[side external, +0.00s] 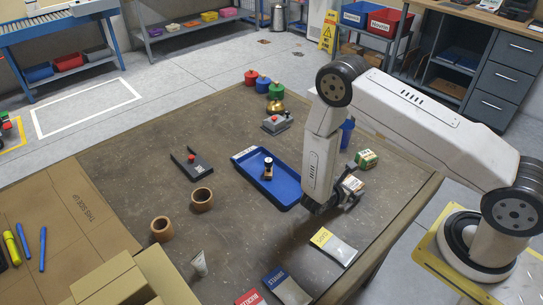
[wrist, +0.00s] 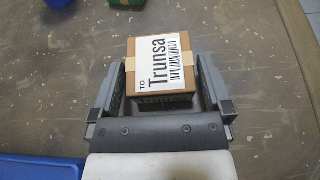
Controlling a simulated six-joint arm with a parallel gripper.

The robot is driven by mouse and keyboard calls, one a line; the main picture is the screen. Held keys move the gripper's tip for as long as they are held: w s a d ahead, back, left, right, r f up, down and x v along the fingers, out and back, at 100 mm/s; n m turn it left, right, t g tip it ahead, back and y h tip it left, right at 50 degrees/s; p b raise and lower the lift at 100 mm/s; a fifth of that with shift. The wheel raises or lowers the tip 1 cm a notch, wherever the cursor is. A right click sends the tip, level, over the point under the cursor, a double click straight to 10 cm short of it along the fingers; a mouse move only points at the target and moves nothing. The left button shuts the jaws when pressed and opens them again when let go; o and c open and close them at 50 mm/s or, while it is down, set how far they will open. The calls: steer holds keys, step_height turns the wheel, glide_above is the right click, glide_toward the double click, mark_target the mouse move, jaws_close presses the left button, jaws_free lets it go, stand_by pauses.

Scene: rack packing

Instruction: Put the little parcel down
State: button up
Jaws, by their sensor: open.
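The little parcel (wrist: 160,72) is a small brown box with tape and a white label reading "TO Trunsa". In the wrist view it sits between the two fingers of my gripper (wrist: 161,78), with a visible gap beside the fingers. My gripper is open around it. In the side view my gripper (side external: 347,193) is low over the right part of the table, and the parcel (side external: 354,183) shows partly behind the fingers. It appears to rest on the table, though its underside is hidden.
A blue tray (side external: 284,197) holding a small dark-topped item (side external: 268,168) lies left of my gripper. A green box (side external: 365,159) and a blue cup (side external: 347,131) stand behind it. A yellow-labelled packet (side external: 333,246) lies in front. The table's right edge is close.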

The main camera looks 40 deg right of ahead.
steer(key=shift+r, duration=0.1)
steer(key=v, duration=1.2)
steer(key=shift+a, duration=0.1)
stand_by(0.4)
steer(key=shift+s+r+m+g+y, duration=0.4)
steer(key=shift+r+m+g+y, duration=0.15)
steer(key=shift+r+m, duration=0.3)
steer(key=s+r+m+t+y, duration=0.2)
steer(key=r+m+y, duration=0.4)
steer(key=r+m, duration=0.1)
steer(key=s+a+r+m+t+y, duration=0.1)
steer(key=s+r+m+y, duration=0.1)
steer(key=r+m+y, duration=0.4)
step_height(320, 180, up, 3)
steer(key=m, duration=0.3)
steer(key=shift+a+f+t, duration=0.25)
steer(key=shift+a+t, duration=0.1)
